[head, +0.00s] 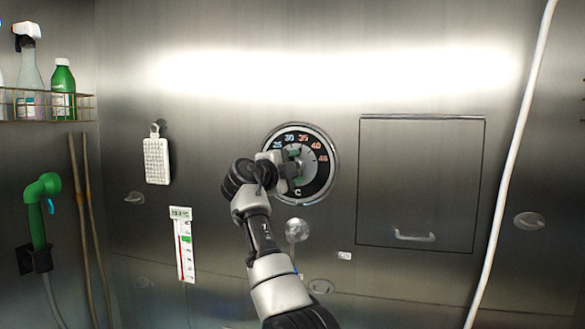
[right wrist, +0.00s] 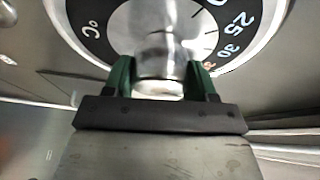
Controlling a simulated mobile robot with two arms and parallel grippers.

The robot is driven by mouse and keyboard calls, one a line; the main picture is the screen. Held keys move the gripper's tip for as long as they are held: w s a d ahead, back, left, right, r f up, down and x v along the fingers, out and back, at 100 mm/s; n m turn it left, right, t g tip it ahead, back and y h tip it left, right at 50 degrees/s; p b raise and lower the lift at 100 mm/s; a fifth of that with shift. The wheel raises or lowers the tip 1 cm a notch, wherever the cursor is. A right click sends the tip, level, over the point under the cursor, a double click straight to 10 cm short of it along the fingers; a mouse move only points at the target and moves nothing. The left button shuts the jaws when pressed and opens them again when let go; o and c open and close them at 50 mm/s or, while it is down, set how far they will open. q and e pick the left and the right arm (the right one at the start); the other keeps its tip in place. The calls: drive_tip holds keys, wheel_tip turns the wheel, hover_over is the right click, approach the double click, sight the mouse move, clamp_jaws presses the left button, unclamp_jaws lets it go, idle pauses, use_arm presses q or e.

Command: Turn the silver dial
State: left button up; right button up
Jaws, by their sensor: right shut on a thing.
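The silver dial (right wrist: 158,55) sits at the centre of a round black temperature scale (head: 322,180) on the steel wall. The scale carries numbers from 25 to 45 and a C mark. My right gripper (head: 296,166) reaches up to the dial and covers much of it in the head view. In the right wrist view its green fingers (right wrist: 160,78) stand on either side of the dial's raised grip and are shut on it. My left gripper is not in view.
A steel hatch with a handle (head: 415,236) is right of the scale. A white hose (head: 508,165) runs down the wall further right. A thermometer (head: 183,245), a brush-like white pad (head: 157,161) and a green sprayer (head: 38,210) are on the left. A bottle shelf (head: 45,104) is upper left.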

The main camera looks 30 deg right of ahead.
drive_tip(key=o, duration=0.9)
drive_tip(key=shift+f, duration=0.1)
drive_tip(key=shift+a, duration=0.1)
drive_tip(key=shift+s+a+f, duration=0.1)
drive_tip(key=shift+a, duration=0.2)
drive_tip(key=shift+b+v, duration=2.1)
drive_tip(key=shift+v, duration=2.9)
